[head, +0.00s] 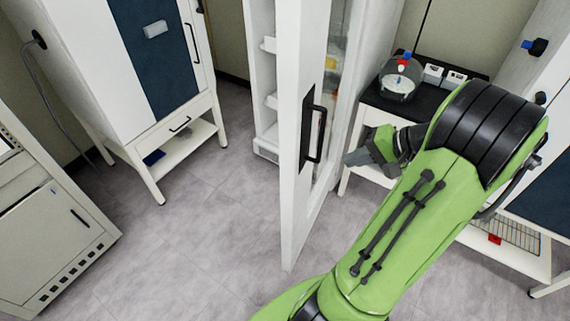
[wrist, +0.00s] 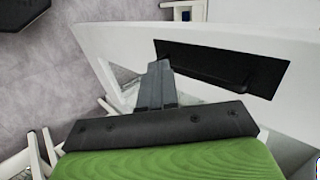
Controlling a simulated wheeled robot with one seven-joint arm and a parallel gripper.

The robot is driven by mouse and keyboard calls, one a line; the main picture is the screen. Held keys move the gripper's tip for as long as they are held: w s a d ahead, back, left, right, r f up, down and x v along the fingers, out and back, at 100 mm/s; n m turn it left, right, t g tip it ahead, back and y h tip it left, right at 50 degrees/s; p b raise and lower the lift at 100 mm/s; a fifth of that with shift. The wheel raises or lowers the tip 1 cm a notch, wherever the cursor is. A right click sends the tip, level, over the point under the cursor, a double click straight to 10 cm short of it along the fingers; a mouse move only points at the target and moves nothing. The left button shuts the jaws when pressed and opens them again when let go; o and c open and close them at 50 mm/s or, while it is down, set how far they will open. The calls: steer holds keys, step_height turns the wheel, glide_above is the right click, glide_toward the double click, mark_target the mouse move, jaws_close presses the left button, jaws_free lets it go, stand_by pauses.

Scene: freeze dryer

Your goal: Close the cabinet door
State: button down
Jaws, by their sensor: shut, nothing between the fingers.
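The white cabinet door (head: 301,150) stands swung open toward me in the head view, with a black handle (head: 316,132) on its right-hand face. The white cabinet (head: 264,20) behind it shows shelves inside. My gripper (head: 352,158) is shut and empty, just right of the door, at about the height of the handle's lower end. In the wrist view the shut fingers (wrist: 158,72) point toward the door's face (wrist: 110,45), beside the black handle plate (wrist: 225,66). I cannot tell whether the fingers touch the door.
A black-topped table (head: 405,112) with a glass dome device (head: 400,78) stands right of the cabinet, behind my arm. A blue-and-white cabinet (head: 140,60) stands at the left, and a grey unit (head: 50,225) at lower left. The floor (head: 195,225) left of the door is clear.

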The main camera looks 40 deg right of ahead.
steer(key=b, duration=0.3)
glide_toward(296, 165)
step_height(296, 165, down, 4)
steer(key=shift+w+a+r+b, duration=0.1)
steer(key=shift+w+a, duration=0.25)
steer(key=shift+w, duration=0.3)
steer(key=shift+w+a+f+b, duration=0.1)
steer(key=shift+w+a, duration=0.2)
steer(key=shift+w, duration=0.35)
steer(key=shift+w+a+r+b, duration=0.1)
steer(key=shift+w+a, duration=0.25)
steer(key=shift+w, duration=0.25)
